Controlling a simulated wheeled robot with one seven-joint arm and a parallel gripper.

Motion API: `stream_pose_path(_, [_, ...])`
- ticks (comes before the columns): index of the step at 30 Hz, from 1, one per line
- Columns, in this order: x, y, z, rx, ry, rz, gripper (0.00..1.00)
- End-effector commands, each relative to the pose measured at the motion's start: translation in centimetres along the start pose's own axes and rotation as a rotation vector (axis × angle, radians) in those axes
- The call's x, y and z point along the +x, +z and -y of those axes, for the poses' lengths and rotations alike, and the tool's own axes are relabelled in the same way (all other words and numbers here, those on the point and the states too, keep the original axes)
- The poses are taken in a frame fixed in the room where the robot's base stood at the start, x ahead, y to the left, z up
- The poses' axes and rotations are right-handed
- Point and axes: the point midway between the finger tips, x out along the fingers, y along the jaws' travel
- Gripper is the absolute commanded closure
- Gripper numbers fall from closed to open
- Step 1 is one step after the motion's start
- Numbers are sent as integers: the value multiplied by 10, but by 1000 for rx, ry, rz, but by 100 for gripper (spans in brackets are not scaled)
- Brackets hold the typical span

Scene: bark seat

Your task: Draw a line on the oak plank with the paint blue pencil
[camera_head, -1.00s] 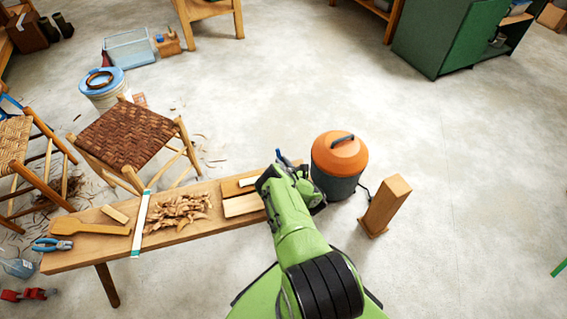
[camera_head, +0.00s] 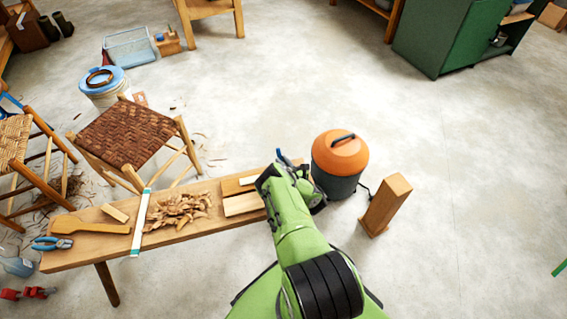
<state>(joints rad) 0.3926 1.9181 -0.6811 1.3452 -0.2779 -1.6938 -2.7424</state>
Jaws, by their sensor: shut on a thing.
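My gripper (camera_head: 268,182) is at the right end of the wooden bench (camera_head: 200,229), seen from behind and above. My green wrist hides its fingertips and most of what it is shut on. A small blue piece (camera_head: 281,155) shows just beyond it; it may be the paint blue pencil, but I cannot tell for sure. Two flat boards lie left of my gripper: a browner one (camera_head: 232,187) behind and a paler one (camera_head: 243,204) in front. I cannot tell which is the oak plank. No drawn line is visible on them.
An orange-topped canister (camera_head: 340,155) stands just right of my gripper, with an upright wooden block (camera_head: 385,205) beyond. The bench also holds wood shavings (camera_head: 178,211), a pale strip (camera_head: 141,222), a wooden paddle (camera_head: 88,226) and blue pliers (camera_head: 52,244). A woven stool (camera_head: 125,138) stands behind.

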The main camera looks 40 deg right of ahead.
Motion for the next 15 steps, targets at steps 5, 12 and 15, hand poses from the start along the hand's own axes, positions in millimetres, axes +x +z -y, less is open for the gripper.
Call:
stream_pose_path(5, [0,0,0,0,0,0,100])
stream_pose_path(12, [0,-3,0,0,0,0,100])
stream_pose_path(15, [0,-4,0,1,1,0,100])
